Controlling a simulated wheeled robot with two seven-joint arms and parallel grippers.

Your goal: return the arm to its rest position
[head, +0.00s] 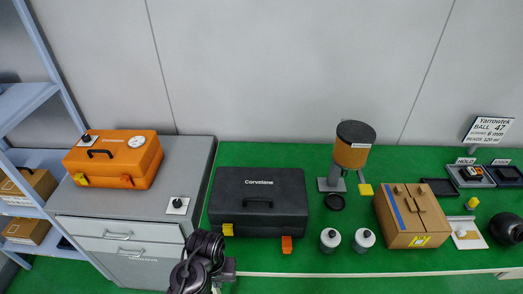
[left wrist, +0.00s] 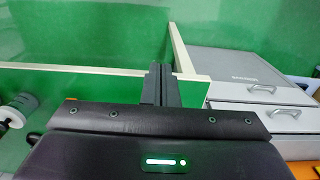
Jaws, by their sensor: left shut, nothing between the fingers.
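My left arm (head: 203,250) comes up from the bottom edge of the head view, in front of the black Corvelane case and the grey cabinet. Its dark links are folded close together, and the fingers are hard to make out there. In the left wrist view my left gripper (left wrist: 160,84) shows its two dark fingers together, with nothing between them. It touches nothing that I can see. My right gripper is in neither view.
A black case (head: 259,197), two small bottles (head: 330,240), a cardboard box (head: 411,215) and an orange-and-black dispenser (head: 353,146) stand on the green bench (head: 300,262). An orange case (head: 115,158) sits on the grey cabinet (head: 205,153). Blue shelving (head: 28,98) stands left.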

